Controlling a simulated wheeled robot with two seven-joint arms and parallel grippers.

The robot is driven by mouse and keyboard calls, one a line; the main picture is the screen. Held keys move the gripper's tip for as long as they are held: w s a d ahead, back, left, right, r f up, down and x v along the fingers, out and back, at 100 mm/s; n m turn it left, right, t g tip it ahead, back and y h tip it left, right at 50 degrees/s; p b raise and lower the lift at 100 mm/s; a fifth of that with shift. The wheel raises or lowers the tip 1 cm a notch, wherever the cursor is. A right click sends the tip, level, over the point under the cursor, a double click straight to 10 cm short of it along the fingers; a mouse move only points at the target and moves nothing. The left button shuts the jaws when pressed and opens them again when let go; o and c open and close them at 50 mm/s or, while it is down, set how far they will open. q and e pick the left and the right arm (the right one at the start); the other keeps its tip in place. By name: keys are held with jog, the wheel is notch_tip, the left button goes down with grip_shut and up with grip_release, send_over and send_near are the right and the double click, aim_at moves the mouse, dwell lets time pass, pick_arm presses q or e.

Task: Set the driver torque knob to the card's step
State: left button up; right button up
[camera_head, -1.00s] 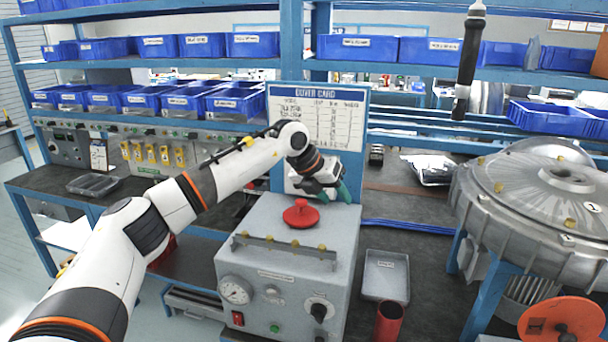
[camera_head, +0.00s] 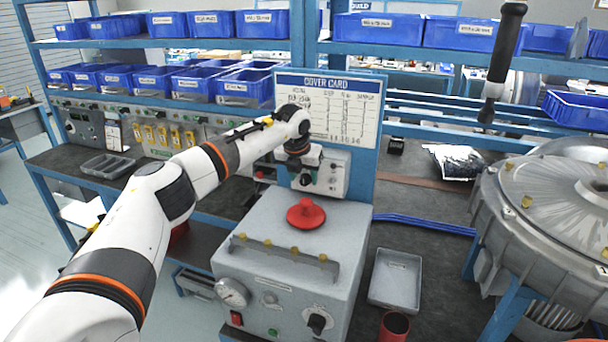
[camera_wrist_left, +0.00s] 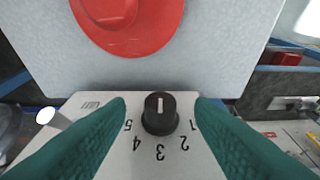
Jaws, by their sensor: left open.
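The black torque knob (camera_wrist_left: 160,113) sits on a pale panel (camera_wrist_left: 135,160) in the left wrist view. Digits 1 to 5 around it appear upside down, with 3 below the knob. Its white line shows on the upper half, on the side away from the 3. In the head view the left gripper (camera_head: 302,160) is over the small white unit (camera_head: 334,172) behind the grey box. The cover card (camera_head: 328,112) hangs behind; its rows are too small to read surely.
The grey box (camera_head: 255,225) with a red round handle (camera_head: 306,213) stands just in front of the unit. A grey tray (camera_head: 396,279) and a red cup (camera_head: 394,327) are to its right. A black driver (camera_head: 503,62) hangs above a large metal housing (camera_head: 550,215).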

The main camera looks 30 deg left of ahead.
pick_arm(q)
jog(key=shift+w+f, duration=0.1)
jog(key=shift+f, duration=0.4)
jog(key=shift+w+a+f, duration=0.1)
jog(key=shift+f, duration=0.1)
jog(key=shift+c, duration=0.6)
jog(key=c, duration=0.8)
jog(key=shift+c, duration=0.2)
pick_arm(e)
jog(key=shift+s+r, duration=0.1)
jog(key=shift+r, duration=0.15)
